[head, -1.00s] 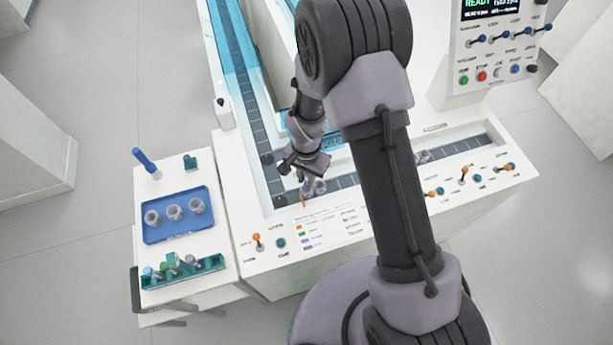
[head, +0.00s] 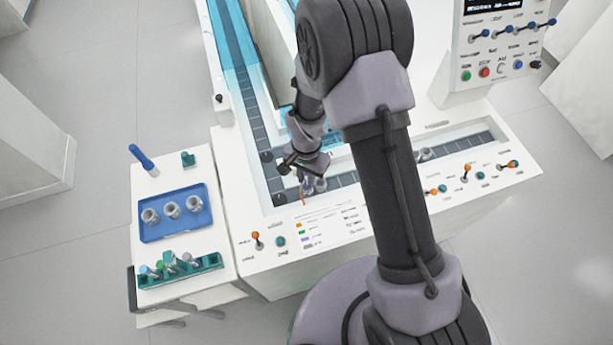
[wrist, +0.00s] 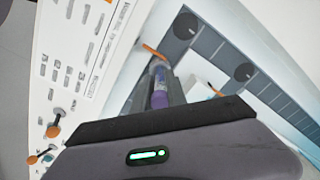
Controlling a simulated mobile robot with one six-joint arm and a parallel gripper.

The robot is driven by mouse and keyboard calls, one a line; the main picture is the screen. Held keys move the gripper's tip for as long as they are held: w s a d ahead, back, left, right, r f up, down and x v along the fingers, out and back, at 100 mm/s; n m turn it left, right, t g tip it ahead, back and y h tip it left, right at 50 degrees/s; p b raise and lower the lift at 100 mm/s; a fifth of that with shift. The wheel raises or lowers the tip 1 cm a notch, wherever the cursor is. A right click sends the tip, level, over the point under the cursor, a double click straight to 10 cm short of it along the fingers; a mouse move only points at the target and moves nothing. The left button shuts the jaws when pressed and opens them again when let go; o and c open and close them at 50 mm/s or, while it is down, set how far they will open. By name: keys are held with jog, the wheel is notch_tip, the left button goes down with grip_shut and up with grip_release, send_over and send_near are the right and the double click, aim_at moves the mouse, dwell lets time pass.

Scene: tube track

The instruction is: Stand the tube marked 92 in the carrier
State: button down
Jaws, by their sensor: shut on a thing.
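My gripper (head: 304,167) hangs low over the front-left part of the track, pointing down. In the wrist view it is shut on a tube with a purple band or cap (wrist: 159,94), just past the dark gripper body. No number can be read on the tube, and its lower end is hidden. A grey carrier (head: 320,186) stands on the track close to the gripper, partly hidden by it. I cannot tell whether the tube touches this carrier.
A blue tray (head: 149,234) with several grey carriers lies on the side table at left. A teal rack (head: 210,262) with tubes is in front of it. Raised track walls surround the gripper.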

jog(key=c, duration=1.3)
grip_release()
jog(key=shift+o, duration=0.2)
jog(key=shift+r, duration=0.1)
notch_tip(320, 180, up, 17)
jog(key=p, duration=0.5)
jog(key=shift+r, duration=0.15)
